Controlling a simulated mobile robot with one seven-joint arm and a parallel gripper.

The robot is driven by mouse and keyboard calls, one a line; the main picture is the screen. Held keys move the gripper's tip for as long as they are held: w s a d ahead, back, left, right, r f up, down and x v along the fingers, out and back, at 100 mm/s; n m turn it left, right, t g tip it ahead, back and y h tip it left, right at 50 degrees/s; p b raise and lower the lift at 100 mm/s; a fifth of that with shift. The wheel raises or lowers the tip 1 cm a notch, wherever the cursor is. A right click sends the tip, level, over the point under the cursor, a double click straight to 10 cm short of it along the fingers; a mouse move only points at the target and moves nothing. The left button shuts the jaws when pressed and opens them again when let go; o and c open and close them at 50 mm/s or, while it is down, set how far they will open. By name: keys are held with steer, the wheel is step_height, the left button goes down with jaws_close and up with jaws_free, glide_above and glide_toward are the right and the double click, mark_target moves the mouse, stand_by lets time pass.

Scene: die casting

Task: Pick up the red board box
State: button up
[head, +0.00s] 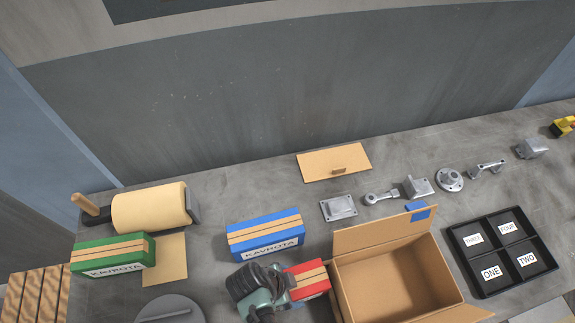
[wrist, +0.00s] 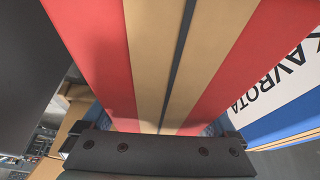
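The red board box (head: 311,279), with tan bands, lies in front of the blue box and left of the open cardboard box. My gripper (head: 279,286) is at its left part and hides that part in the head view. In the wrist view the red box (wrist: 110,60) fills the middle, very close to the gripper's dark palm (wrist: 155,152). Small bluish finger parts show on both sides of the box. The fingertips are hidden, so I cannot tell whether they press on it or whether the box is off the table.
A blue KAVROTA box (head: 265,236) stands close behind the red one. An open cardboard box (head: 395,275) is close at the right. A green box (head: 113,254) and a tan roll (head: 150,207) are at the left. Metal parts and a black tray (head: 482,284) are farther right.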

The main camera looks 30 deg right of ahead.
jaws_close()
steer(key=shift+r, duration=0.15)
